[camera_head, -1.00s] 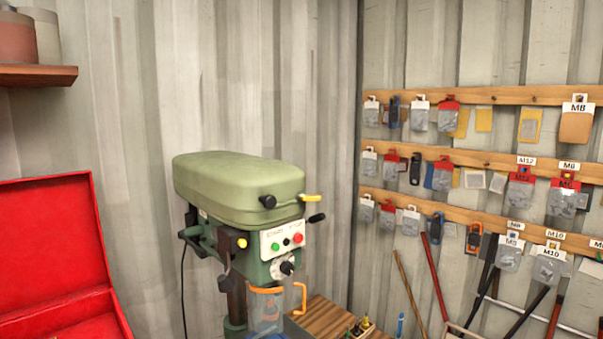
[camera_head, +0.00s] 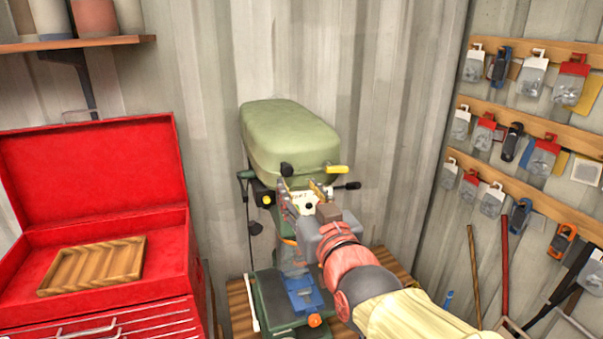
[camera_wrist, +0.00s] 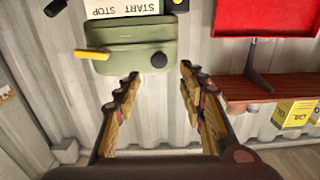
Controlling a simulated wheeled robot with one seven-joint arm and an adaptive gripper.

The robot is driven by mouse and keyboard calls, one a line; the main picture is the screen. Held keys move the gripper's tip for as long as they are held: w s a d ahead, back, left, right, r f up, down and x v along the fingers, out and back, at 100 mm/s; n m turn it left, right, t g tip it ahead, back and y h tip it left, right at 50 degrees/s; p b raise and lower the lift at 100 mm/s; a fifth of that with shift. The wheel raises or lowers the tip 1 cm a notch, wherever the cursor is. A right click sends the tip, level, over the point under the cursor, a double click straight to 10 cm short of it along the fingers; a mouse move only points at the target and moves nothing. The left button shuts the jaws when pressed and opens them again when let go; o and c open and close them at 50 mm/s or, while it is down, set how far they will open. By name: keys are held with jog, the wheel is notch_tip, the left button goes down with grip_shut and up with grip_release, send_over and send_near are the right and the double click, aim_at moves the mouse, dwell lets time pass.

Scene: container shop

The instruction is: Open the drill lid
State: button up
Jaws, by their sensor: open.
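The drill lid (camera_head: 290,140) is a rounded pale green cover, lying shut on top of the drill head. A yellow handle (camera_head: 337,169) and a black knob (camera_head: 287,169) sit on its front lower edge. My gripper (camera_head: 305,187) is open and empty in front of the drill, just below the lid's front edge, and hides part of the control panel. The wrist view is upside down. It shows the lid (camera_wrist: 128,64), the yellow handle (camera_wrist: 92,54) and the black knob (camera_wrist: 159,60) beyond my open fingers (camera_wrist: 160,74). I see no contact with the lid.
An open red toolbox (camera_head: 95,160) holding a wooden tray (camera_head: 93,266) stands at the left. A shelf (camera_head: 70,42) with pots is above it. Wooden rails (camera_head: 560,135) with hanging packets line the right wall. The corrugated wall (camera_head: 300,50) is close behind the drill.

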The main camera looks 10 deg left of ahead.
aim_at(288, 170)
jog(key=shift+p+x, duration=1.1)
jog(key=shift+x, duration=2.75)
jog(key=shift+d, duration=0.1)
jog(key=shift+c, duration=1.2)
jog(key=c, duration=0.7)
grip_shut()
